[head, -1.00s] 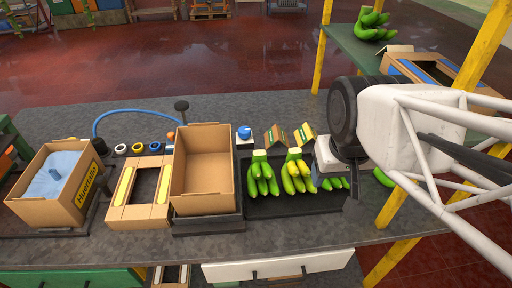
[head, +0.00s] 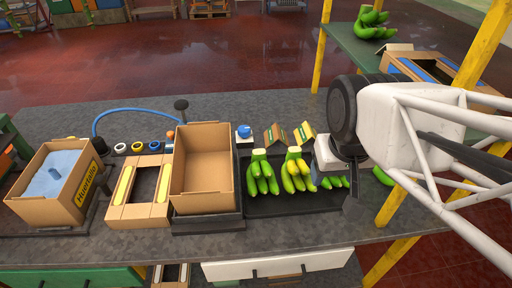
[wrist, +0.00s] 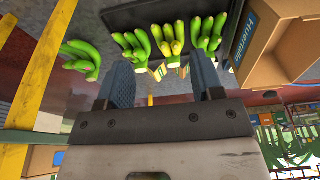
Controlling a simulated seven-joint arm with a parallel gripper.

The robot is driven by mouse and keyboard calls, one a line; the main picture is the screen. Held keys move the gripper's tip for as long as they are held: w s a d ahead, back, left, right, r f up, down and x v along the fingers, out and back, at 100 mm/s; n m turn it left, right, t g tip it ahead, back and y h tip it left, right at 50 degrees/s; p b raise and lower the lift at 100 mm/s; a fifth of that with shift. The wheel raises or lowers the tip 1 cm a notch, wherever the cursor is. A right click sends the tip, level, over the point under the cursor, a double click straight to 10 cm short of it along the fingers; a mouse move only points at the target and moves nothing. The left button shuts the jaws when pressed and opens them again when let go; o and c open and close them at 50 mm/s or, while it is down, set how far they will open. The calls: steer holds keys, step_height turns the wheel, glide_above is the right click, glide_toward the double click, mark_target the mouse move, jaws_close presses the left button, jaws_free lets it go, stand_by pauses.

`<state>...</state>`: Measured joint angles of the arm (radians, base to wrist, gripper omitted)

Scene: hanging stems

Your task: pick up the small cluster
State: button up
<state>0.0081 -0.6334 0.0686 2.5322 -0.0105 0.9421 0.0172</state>
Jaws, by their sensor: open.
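Green banana clusters lie on a black tray (head: 290,207). The left cluster (head: 262,175) is green and the middle cluster (head: 296,177) is yellower. The right cluster (head: 334,183) looks small, but my gripper hides part of it; it also shows in the wrist view (wrist: 131,45). Another cluster (head: 383,177) lies off the tray to the right, partly behind my arm; it shows in the wrist view (wrist: 82,58). My gripper (wrist: 163,78) is open and empty, with its two blue-grey fingers apart. In the head view it hangs by the tray's right end.
An open empty cardboard box (head: 203,180) stands left of the tray. A box with blue lining (head: 55,185) is at far left. A yellow post (head: 398,195) stands near my arm on the right. The grey worktop (head: 290,235) is clear in front.

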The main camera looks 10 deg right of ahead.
steer(key=shift+w, duration=0.1)
steer(key=n+g, duration=0.3)
steer(key=n, duration=1.6)
glide_above(259, 151)
step_height(259, 151, down, 10)
steer(key=shift+f, duration=1.3)
steer(key=shift+f, duration=2.6)
